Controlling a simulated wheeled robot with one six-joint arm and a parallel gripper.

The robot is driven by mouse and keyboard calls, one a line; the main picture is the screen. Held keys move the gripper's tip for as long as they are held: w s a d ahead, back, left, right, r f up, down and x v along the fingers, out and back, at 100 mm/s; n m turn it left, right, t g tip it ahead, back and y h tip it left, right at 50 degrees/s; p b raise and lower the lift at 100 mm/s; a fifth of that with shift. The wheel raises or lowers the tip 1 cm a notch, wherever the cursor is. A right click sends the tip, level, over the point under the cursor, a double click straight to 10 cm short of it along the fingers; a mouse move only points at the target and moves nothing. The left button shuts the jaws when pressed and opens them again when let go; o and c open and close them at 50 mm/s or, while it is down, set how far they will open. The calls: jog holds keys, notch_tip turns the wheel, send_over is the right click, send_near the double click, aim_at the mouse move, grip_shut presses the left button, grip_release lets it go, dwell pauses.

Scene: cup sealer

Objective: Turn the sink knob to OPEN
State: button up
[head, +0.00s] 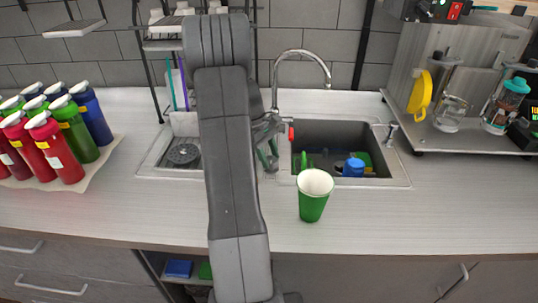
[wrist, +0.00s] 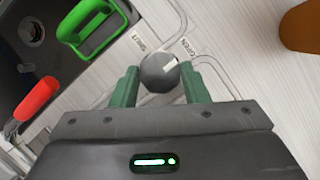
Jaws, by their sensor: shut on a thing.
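The sink knob (wrist: 157,74) is a dark grey round knob with a short white mark, in the middle of the wrist view. The mark points up and right, toward the printed OPEN label (wrist: 188,50). The SHUT label (wrist: 139,42) is up and left of the knob. My gripper (wrist: 160,80) has its green fingers on both sides of the knob and is shut on it. In the head view my gripper (head: 268,155) is beside the sink's left edge, partly behind my arm. I cannot make out the knob there.
The dark sink basin (head: 347,129) holds green and blue items, with a red-ended thing (wrist: 37,97) at its edge. A green cup (head: 313,200) stands in front of it. The faucet (head: 300,54) rises behind. Several bottles (head: 74,127) stand left. The right front counter is clear.

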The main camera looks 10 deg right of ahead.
dwell(0.4)
jog(key=o, duration=1)
jog(key=shift+w+r, duration=0.1)
jog(key=shift+r, duration=0.05)
jog(key=b+v, duration=0.1)
jog(key=v, duration=1.2)
jog(key=shift+a+r+b, duration=0.1)
jog(key=shift+r+b, duration=0.2)
jog(key=shift+b, duration=0.05)
jog(key=shift+f, duration=0.1)
jog(key=p+x, duration=0.1)
jog(key=x, duration=1.2)
jog(key=shift+f+p, duration=0.35)
